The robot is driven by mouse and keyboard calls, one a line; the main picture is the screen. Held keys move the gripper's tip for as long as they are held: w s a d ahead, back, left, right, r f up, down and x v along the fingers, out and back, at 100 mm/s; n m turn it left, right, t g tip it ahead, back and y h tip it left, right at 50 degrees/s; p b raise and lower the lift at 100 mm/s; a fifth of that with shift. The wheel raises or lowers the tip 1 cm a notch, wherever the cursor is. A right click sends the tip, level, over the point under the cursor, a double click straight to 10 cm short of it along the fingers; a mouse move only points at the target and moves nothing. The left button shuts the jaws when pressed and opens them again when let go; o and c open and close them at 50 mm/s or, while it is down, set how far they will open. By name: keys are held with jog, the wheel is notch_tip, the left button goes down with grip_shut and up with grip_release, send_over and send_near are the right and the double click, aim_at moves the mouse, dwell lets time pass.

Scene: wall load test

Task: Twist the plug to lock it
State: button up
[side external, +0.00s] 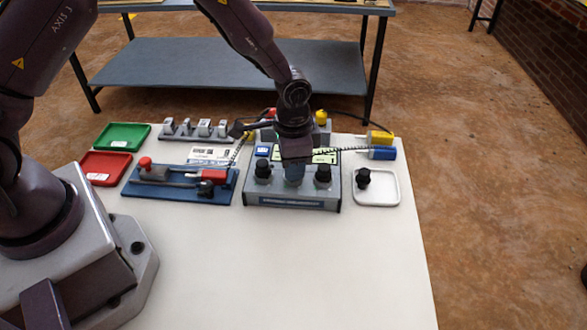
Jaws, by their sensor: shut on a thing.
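My gripper (295,163) points down over the middle of a grey tester box (252,197) with black knobs. It is shut on a part that it mostly hides. A blue-grey piece (294,174) shows just under my gripper, between the left knob (263,169) and the right knob (323,175); it appears to be the plug, but its shape and turn angle are too small to tell. The box's panel behind it is partly covered by my wrist.
A blue fixture (180,191) with a red handle stands left of the box. Green (123,136) and red (105,168) trays lie further left. A white tray (380,200) holding a black knob is right. Blue (382,153) and yellow (380,137) connectors lie behind it. The table's front is clear.

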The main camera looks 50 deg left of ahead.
jog(key=shift+m, duration=1.1)
jog(key=m, duration=0.2)
jog(key=shift+m, duration=0.4)
jog(key=o, duration=0.7)
jog(key=shift+r, duration=3.5)
